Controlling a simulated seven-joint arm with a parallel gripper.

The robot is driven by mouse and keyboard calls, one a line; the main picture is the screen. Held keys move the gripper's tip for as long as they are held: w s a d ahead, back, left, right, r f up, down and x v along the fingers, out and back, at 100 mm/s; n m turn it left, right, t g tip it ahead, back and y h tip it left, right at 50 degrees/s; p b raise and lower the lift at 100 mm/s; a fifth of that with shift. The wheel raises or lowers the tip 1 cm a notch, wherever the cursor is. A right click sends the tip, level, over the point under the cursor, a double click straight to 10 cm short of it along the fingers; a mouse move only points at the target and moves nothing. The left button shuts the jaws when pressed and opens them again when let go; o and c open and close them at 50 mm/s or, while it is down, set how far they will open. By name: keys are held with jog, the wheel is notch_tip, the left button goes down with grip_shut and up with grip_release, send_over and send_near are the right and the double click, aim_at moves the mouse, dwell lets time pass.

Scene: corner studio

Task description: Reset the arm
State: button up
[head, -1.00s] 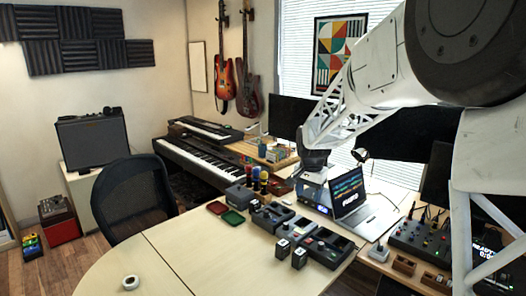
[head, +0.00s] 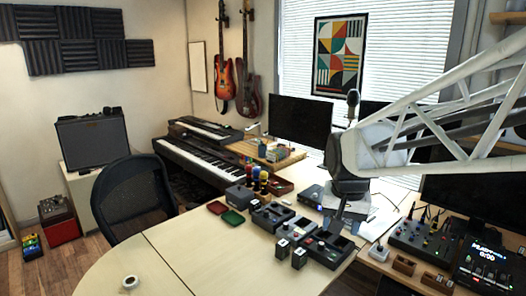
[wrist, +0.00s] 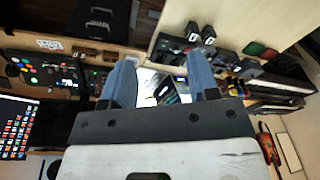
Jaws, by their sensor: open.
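My gripper (wrist: 160,76) shows in the wrist view as two blue-grey fingers set wide apart, with nothing between them. In the head view my gripper (head: 344,222) hangs below the white lattice arm, above the right part of the desk. I cannot tell the exact height of the fingertips above the desk in the head view.
Several dark trays and small boxes (head: 272,218) stand left of my gripper. A red tray (head: 217,208) and green tray (head: 233,218) lie further left. A mixer (head: 420,233) stands right.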

jog(key=s+d+f+n, duration=0.1)
jog(key=s+f+n, duration=0.2)
jog(key=s, duration=1.6)
jog(key=shift+s+f+t, duration=0.3)
jog(key=shift+s+f, duration=0.05)
jog(key=shift+f, duration=0.05)
